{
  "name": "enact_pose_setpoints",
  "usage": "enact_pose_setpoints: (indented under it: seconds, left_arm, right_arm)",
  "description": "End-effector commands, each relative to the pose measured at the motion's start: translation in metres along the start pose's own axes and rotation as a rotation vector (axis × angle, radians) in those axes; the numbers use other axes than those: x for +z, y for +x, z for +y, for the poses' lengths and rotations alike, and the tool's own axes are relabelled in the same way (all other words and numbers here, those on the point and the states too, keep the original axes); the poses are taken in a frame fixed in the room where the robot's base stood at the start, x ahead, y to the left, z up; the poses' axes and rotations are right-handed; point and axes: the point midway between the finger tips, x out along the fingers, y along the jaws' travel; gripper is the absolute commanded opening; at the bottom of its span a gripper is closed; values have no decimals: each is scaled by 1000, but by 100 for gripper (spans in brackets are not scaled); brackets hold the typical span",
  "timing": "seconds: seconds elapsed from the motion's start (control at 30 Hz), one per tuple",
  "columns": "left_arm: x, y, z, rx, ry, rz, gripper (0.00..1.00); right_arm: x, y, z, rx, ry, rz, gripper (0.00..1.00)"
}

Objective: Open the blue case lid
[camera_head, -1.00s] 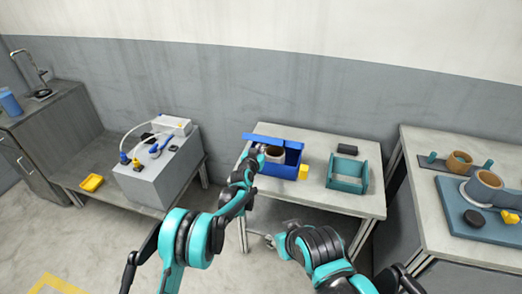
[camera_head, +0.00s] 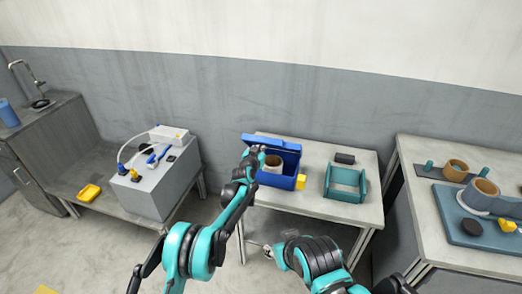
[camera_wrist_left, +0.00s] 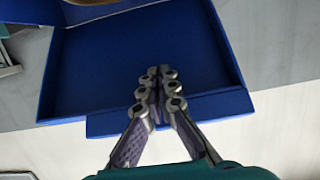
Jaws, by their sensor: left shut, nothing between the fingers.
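The blue case (camera_head: 278,179) sits on the middle table with its blue lid (camera_head: 280,146) raised along the back, its broad face showing. A tan and white reel (camera_head: 273,163) shows inside the case. My left gripper (camera_head: 254,155) is at the lid's left part, above the case. In the left wrist view, the lid's blue panel (camera_wrist_left: 100,75) fills much of the picture. The left gripper's fingers (camera_wrist_left: 165,85) are shut together and empty, in front of the panel's edge; contact is unclear. My right gripper (camera_head: 267,250) is low before the table, its fingers too small to judge.
A yellow block (camera_head: 300,182) is at the case's front right corner. A teal open holder (camera_head: 345,196) and a dark block (camera_head: 344,158) stand to its right. The right table (camera_head: 415,205) holds a blue board with reels. A grey box (camera_head: 155,185) with hoses stands left.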

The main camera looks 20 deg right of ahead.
Motion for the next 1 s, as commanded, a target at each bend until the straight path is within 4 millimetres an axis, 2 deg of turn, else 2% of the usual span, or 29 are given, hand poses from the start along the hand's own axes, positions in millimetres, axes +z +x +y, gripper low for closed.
enact_pose_setpoints:
  seconds: [0.23, 0.7, 1.0]
  left_arm:
    - [-12, 17, 0, 0, -1, 0, 0]
    - [-14, 23, 0, 0, -1, 0, 0]
    - [-20, 48, 0, 0, 0, 0, 0]
  right_arm:
    - [0, 0, 0, 0, 0, 0, 40]
    - [0, 0, 0, 0, 0, 0, 40]
    - [4, 5, 0, 0, 0, 0, 40]
